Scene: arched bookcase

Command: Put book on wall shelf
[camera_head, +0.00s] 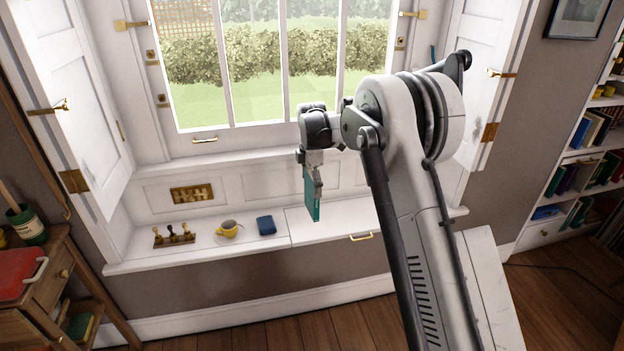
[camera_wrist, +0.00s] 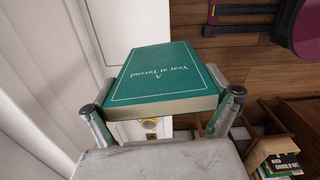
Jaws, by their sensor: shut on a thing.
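My gripper (camera_head: 314,170) hangs in front of the window, over the white window seat. It is shut on a teal-green book (camera_head: 312,198), which hangs below the fingers above the seat. In the wrist view the book (camera_wrist: 165,75) lies between the two fingers (camera_wrist: 165,115), with its cover and white title text facing the camera. A bookcase with books on its shelves (camera_head: 575,155) stands at the right edge of the head view, well apart from my gripper. I cannot tell which shelf is the wall shelf.
On the window seat (camera_head: 330,225) stand a yellow mug (camera_head: 228,229), a dark blue folded item (camera_head: 266,225) and a small rack of stamps (camera_head: 174,235). A wooden desk (camera_head: 55,280) is at the left. Open white shutters (camera_head: 70,90) flank the window. Floor (camera_head: 560,290) shows at lower right.

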